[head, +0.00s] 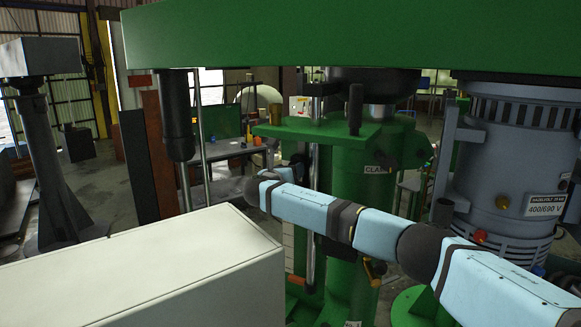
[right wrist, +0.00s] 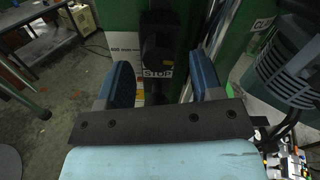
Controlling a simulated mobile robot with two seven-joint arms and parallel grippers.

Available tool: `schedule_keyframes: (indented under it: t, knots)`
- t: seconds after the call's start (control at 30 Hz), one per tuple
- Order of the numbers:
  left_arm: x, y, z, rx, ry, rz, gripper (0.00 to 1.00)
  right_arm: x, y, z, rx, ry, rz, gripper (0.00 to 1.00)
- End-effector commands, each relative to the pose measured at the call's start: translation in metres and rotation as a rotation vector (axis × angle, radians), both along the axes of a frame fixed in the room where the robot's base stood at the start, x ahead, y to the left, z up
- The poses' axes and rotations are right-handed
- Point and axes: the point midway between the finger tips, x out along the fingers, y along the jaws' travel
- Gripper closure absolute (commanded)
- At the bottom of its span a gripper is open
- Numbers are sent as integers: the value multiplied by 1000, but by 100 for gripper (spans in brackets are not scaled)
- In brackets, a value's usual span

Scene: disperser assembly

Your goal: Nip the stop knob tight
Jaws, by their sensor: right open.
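My right gripper (right wrist: 162,66) is open, with one blue finger to the left and one to the right of the knob's line. There is a visible gap on both sides, and the knob appears beyond the fingertips; exact depth is unclear. In the head view my right arm hides the knob, and the fingers cannot be made out. My left gripper is not in view.
The green machine column (head: 341,230) stands behind my right arm, under a green beam (head: 350,38). A grey motor (head: 510,165) is at the right. A pale cabinet (head: 150,270) fills the lower left. A workbench (head: 225,150) stands farther back.

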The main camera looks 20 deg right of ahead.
Motion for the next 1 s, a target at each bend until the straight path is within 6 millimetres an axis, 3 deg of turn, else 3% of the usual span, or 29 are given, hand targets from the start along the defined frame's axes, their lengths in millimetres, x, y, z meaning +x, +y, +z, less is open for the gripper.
schedule_keyframes:
  t: [0.4, 0.6, 0.63, 1.0]
  knots:
    - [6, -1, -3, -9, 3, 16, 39, 6, -6, 0, 1, -1, 1, 40]
    - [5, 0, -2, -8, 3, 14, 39, 6, -6, 0, 1, -1, 1, 86]
    - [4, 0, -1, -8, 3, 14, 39, 6, -6, 0, 0, -1, 1, 90]
    - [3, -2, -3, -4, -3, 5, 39, 6, -5, -2, 41, -40, 1, 89]
